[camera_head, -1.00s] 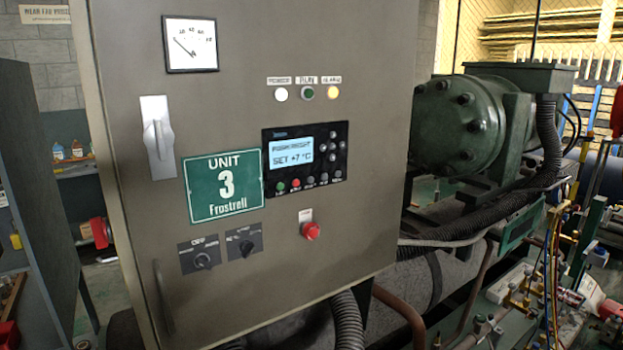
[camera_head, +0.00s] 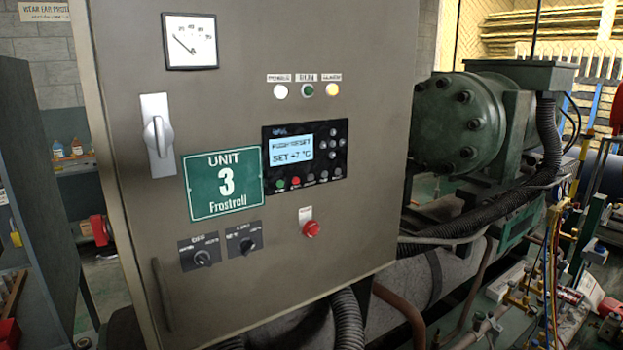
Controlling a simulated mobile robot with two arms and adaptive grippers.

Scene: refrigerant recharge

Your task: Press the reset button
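A grey control cabinet (camera_head: 340,40) stands upright and fills the middle of the view. A red button (camera_head: 311,229) sits low on its front, under a small white label (camera_head: 305,214) too blurred to read. A controller panel (camera_head: 305,157) above it has a lit display (camera_head: 304,150); its upper line seems to end in "RESET" and its lower line reads "SET +7 °C". Small coloured keys (camera_head: 295,182) line the panel's bottom. Neither of my grippers is in view.
The cabinet front also carries a gauge (camera_head: 190,42), a lever switch (camera_head: 157,135), a green "UNIT 3" sign (camera_head: 223,184), two rotary switches (camera_head: 202,257) and a handle (camera_head: 162,295). A green compressor (camera_head: 465,125) and pipes stand to the right. Nothing blocks the cabinet front.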

